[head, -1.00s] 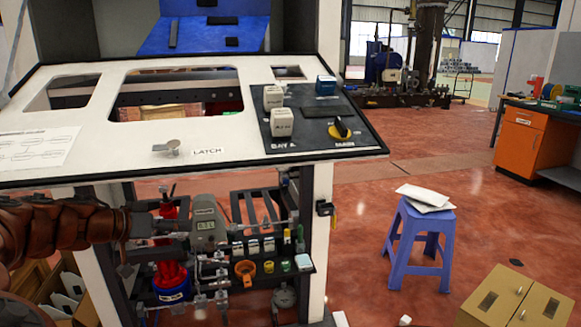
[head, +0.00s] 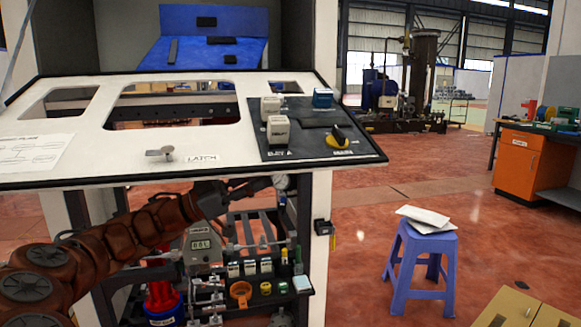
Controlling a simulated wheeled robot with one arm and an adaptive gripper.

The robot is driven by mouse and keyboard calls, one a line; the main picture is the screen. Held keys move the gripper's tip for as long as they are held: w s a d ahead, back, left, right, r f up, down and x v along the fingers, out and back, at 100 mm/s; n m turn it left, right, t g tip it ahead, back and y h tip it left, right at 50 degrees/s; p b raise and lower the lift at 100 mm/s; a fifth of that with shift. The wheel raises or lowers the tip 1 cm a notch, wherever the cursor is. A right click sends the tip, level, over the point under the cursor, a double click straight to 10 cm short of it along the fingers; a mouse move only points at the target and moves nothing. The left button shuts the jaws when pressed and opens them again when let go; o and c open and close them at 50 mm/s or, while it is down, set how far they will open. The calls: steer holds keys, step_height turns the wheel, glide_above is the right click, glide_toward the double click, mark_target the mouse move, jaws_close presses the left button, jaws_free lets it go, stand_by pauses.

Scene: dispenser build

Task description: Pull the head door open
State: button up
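The dispenser's white door panel (head: 110,158) spans the left and middle of the head view, tilted, with a black edge. It carries a small metal latch knob (head: 160,154) beside a LATCH label (head: 202,158). My brown arm comes in from the lower left, and my gripper (head: 268,184) is dark and small at its end. The gripper is just below the panel's front lower edge, right of the latch knob in the picture. Whether it touches the panel I cannot tell. Its finger opening is too small and dark to make out.
The panel's black section holds white blocks (head: 279,130), a blue block (head: 323,98) and a MAIN knob (head: 341,138). Below are pipes, a meter (head: 201,245) and a parts shelf (head: 262,290). A blue stool (head: 420,262) stands right on open red floor, near a cardboard box (head: 520,308).

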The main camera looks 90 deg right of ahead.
mark_target(291, 163)
steer(key=x, duration=0.7)
steer(key=shift+s, duration=0.15)
jaws_close()
steer(key=shift+r, duration=0.1)
stand_by(0.5)
